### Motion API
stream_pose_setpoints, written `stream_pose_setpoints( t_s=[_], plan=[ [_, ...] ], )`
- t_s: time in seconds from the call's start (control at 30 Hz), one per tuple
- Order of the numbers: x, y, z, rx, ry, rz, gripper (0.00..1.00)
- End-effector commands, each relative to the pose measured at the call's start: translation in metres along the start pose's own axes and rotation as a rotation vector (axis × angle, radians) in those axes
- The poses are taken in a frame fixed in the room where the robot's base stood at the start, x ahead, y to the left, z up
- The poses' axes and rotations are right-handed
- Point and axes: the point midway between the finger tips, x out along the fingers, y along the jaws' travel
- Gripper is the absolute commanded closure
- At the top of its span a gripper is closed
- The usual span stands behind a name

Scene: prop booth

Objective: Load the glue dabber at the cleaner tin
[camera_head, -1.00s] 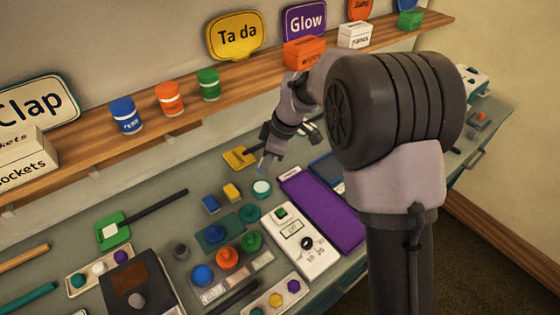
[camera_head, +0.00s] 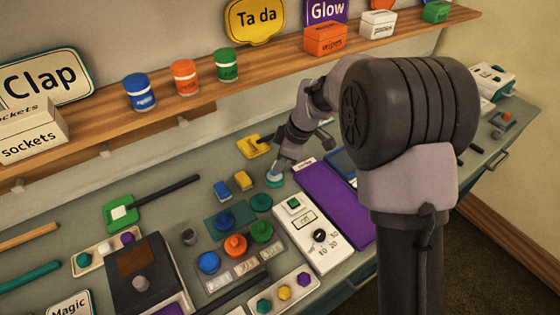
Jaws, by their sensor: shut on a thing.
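A small round tin (camera_head: 274,181) with a pale top and teal side stands on the grey-green bench; I take it to be the cleaner tin, though no label is readable. My gripper (camera_head: 283,162) points down right over it and is shut on a thin thing that I take to be the glue dabber. The dabber is mostly hidden by the fingers and too small to make out clearly. Its lower end is at the tin's top; I cannot tell whether it touches the contents.
A white control box (camera_head: 309,243) and a purple mat (camera_head: 332,200) are to the right. A wooden shelf (camera_head: 190,105) runs behind. Bare bench lies left of the blue block.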

Motion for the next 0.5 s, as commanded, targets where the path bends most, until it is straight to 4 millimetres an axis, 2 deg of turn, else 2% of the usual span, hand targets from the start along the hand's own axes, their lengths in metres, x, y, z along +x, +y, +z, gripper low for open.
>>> stream_pose_setpoints(
  t_s=[0.5],
  plan=[
    [0.0043,-0.0004,0.0015,0.0,0.0,0.0,1.0]
  ],
)
